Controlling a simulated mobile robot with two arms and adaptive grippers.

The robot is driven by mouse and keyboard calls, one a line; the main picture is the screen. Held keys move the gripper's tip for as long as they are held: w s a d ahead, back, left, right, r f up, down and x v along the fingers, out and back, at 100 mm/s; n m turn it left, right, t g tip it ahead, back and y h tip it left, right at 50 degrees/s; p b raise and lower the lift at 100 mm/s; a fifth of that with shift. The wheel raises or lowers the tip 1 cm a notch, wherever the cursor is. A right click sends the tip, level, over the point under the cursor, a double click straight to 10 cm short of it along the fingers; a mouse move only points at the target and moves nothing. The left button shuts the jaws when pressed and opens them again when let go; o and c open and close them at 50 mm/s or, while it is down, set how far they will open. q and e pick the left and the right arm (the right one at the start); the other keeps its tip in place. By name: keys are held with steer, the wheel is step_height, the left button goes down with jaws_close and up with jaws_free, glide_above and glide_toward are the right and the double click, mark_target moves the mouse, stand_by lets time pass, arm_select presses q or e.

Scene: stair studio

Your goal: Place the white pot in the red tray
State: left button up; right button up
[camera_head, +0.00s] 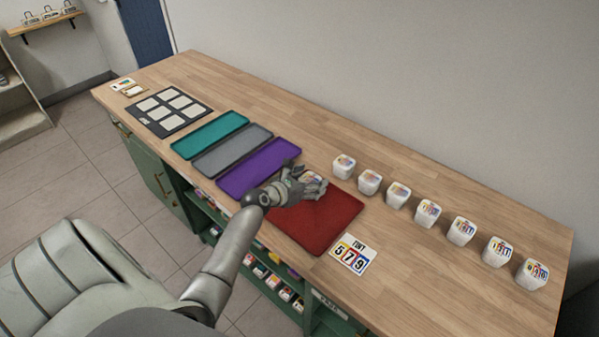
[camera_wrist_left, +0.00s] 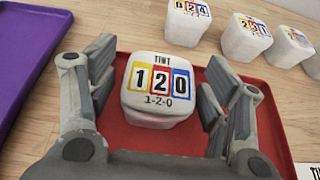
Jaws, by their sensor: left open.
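A white pot (camera_wrist_left: 160,85) labelled "TINT 1-2-0" stands upright in the red tray (camera_wrist_left: 127,140), seen in the left wrist view. My left gripper (camera_wrist_left: 158,95) is open, with one finger on each side of this pot and visible gaps between. In the head view the red tray (camera_head: 325,220) lies on the wooden counter, and my left gripper (camera_head: 308,186) is over its far left part. The pot (camera_head: 312,178) is mostly hidden by the gripper there. My right gripper is in neither view.
Several similar white pots stand in a row behind and right of the tray, the nearest being a pot (camera_head: 344,166). A purple tray (camera_head: 258,168), grey tray (camera_head: 232,150) and teal tray (camera_head: 210,134) lie left. A card reading "TINT 5 7 9" (camera_head: 353,254) lies right of the red tray.

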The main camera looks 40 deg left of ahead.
arm_select(q)
steer(key=v, duration=1.1)
steer(key=shift+s+r, duration=0.1)
steer(key=shift+s, duration=0.3)
